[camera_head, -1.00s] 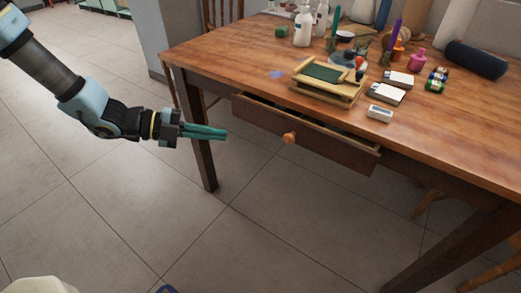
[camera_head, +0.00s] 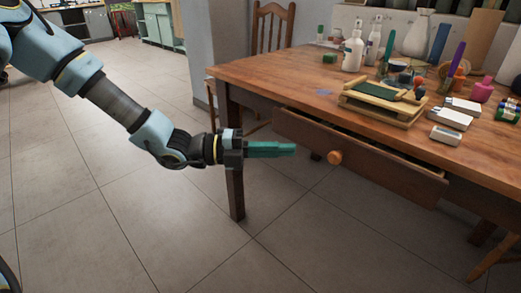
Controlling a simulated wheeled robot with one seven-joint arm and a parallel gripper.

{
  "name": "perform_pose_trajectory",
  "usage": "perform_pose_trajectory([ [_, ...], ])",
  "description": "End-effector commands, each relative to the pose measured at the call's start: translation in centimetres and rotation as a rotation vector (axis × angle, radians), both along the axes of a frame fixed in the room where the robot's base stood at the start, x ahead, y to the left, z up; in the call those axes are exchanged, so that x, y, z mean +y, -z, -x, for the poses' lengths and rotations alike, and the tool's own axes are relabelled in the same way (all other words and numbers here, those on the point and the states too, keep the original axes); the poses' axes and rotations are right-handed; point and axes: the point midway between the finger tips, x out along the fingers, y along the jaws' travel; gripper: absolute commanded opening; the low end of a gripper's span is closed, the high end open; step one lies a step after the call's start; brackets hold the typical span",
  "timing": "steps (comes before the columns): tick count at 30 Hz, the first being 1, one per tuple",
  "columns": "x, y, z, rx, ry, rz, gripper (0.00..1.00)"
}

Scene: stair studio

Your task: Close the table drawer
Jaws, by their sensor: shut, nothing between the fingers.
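The table drawer (camera_head: 385,170) hangs under the wooden table's front edge and is partly open, with a narrow dark gap showing behind its front panel. A round orange knob (camera_head: 335,158) sits near the middle of the drawer front. My gripper (camera_head: 293,150) has green fingers, shut and empty, pointing right. In the picture its tips lie left of the knob, apart from it, and overlap the left part of the drawer front. How far they are from the drawer in depth is hard to tell.
The wooden table (camera_head: 270,73) carries a wooden frame with a green top (camera_head: 380,98), white boxes, bottles and several small items. A table leg (camera_head: 235,190) stands behind my gripper. A wooden chair (camera_head: 272,35) is behind the table. The tiled floor in front is clear.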

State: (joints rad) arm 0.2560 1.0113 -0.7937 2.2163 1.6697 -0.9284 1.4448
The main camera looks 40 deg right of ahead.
Motion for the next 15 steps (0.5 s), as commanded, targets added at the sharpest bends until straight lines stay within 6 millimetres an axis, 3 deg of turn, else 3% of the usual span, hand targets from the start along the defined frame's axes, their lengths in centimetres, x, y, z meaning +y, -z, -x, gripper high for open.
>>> perform_pose_trajectory([
  [3, -1.7, 0.0, 1.8, 0.001, 0.003, 0.000, 0.00],
  [9, -4.6, 0.0, 1.6, -0.001, -0.001, 0.002, 0.00],
  [15, -5.6, 0.0, 1.5, -0.001, -0.001, 0.001, 0.00],
])
